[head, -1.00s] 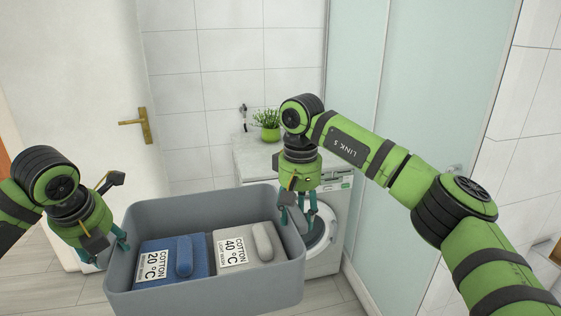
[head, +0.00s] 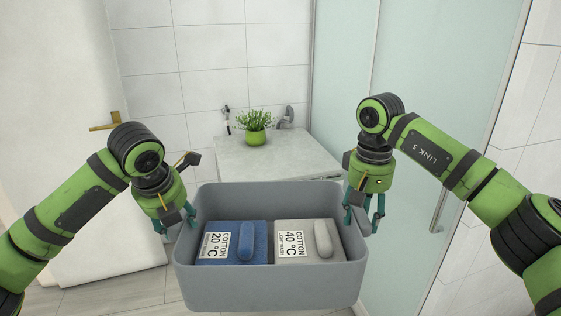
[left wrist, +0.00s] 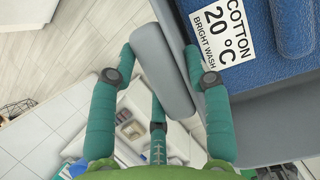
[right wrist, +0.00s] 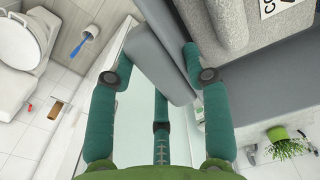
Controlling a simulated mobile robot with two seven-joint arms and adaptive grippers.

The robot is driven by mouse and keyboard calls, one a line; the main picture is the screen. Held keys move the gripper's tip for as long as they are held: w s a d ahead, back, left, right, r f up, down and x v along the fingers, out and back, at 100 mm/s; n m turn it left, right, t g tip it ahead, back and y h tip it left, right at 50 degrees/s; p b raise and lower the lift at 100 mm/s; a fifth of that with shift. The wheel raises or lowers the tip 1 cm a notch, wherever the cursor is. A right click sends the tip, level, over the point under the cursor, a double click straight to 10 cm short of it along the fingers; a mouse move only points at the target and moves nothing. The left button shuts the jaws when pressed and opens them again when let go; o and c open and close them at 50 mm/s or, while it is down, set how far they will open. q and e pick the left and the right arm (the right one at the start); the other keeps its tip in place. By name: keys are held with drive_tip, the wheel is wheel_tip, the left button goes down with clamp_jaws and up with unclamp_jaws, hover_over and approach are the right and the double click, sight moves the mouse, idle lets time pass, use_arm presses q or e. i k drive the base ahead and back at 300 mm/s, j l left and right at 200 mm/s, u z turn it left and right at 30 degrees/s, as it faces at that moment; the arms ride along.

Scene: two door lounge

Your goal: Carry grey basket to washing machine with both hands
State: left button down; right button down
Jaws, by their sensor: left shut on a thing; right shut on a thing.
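The grey basket (head: 270,290) is held up in the lower middle of the head view, open side up. It holds a blue bundle labelled cotton 20 °C (head: 230,256) and a light grey bundle labelled cotton 40 °C (head: 308,254). My left gripper (head: 175,226) is shut on its left rim, and the left wrist view shows the rim (left wrist: 160,70) between the fingers. My right gripper (head: 362,214) is shut on the right rim, seen between the fingers in the right wrist view (right wrist: 158,65). The washing machine (head: 275,158) stands beyond the basket, which hides most of its front.
A potted green plant (head: 255,127) stands on the back of the machine's top, whose front part is clear. A frosted glass panel (head: 400,130) with a handle is to the right. A white door (head: 65,150) is to the left. A toilet (right wrist: 25,55) shows in the right wrist view.

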sight(279, 164)
drive_tip(key=i+l, duration=0.1)
drive_tip(key=i, duration=1.2)
drive_tip(key=i+l, duration=0.15)
drive_tip(key=i, duration=1.2)
